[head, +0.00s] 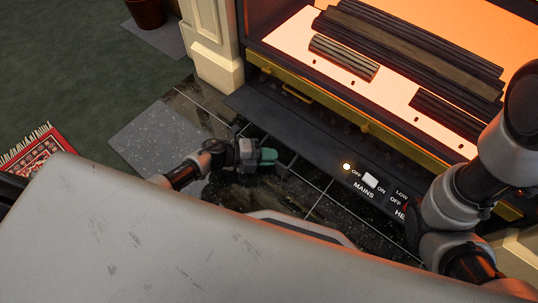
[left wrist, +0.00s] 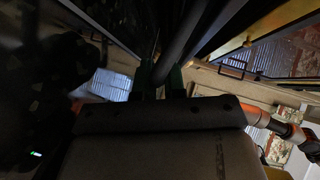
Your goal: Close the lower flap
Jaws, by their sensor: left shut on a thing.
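The lower flap (head: 247,101) appears to be the long dark panel low on the front of the fireplace. It looks tilted out over the hearth below the brass-edged frame. My left gripper (head: 268,155) is low over the dark tiles, by the flap's front side. In the left wrist view its green fingers (left wrist: 161,82) are shut on a long dark bar, seemingly the flap's edge. The exact contact is too dark to see. My right arm shows at the right of the head view, but its gripper is out of view.
A switch panel marked MAINS (head: 370,180) sits low on the fireplace. A pale pillar (head: 212,50) stands at left. A red rug (head: 38,150) lies on green carpet.

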